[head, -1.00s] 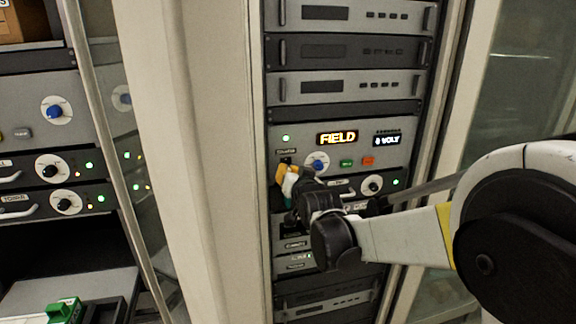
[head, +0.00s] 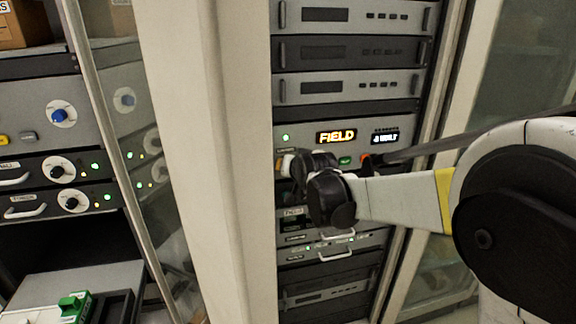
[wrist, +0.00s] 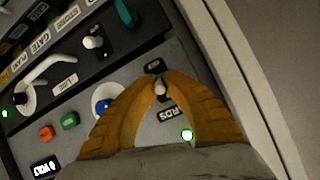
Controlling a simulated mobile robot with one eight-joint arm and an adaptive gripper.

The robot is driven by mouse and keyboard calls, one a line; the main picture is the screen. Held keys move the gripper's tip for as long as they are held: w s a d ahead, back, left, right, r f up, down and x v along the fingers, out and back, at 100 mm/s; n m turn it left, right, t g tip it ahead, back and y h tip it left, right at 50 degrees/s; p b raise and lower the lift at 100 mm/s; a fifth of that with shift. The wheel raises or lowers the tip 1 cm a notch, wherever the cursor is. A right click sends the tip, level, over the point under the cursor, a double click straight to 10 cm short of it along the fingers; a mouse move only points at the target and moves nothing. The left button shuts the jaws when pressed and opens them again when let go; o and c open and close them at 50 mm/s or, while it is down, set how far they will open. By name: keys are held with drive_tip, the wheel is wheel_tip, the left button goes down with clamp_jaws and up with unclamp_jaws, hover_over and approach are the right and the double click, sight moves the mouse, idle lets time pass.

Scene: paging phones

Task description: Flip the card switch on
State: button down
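In the wrist view, a small toggle switch (wrist: 160,88) with a pale tip stands on a dark base plate on the grey panel. In the head view, my gripper (head: 288,164) is at the left part of the panel with the lit FIELD display (head: 336,136); my wrist hides the switch there.
Near the toggle are a green lamp (wrist: 187,135), a blue knob (wrist: 108,100), and green (wrist: 69,120) and red (wrist: 46,133) buttons. Another white-tipped switch (wrist: 92,42) sits on the adjoining black module. A cabinet post (head: 205,160) stands left of the rack.

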drive_tip(key=c, duration=1.4)
unclamp_jaws()
drive_tip(key=v, duration=1.2)
drive_tip(key=s+d+f+g+h+b, duration=0.1)
drive_tip(key=s+d+f+b, duration=0.2)
drive_tip(key=s+d+f, duration=0.3)
drive_tip(key=s+d+f+g+h+b, duration=0.1)
drive_tip(key=s+d+f+b, duration=0.3)
drive_tip(key=s, duration=0.9)
drive_tip(key=s+d+f+g+h+b, duration=0.1)
drive_tip(key=s+d+f+g+b, duration=0.1)
drive_tip(key=s+d+f, duration=0.6)
drive_tip(key=shift+s+d+f+g+h+b, duration=0.2)
drive_tip(key=shift+s+f+b, duration=0.15)
drive_tip(key=shift+s+f, duration=0.25)
drive_tip(key=shift+s+d+f+g+h+b, duration=0.1)
drive_tip(key=shift+s+f+g+b, duration=0.1)
drive_tip(key=shift+s+f+b, duration=0.25)
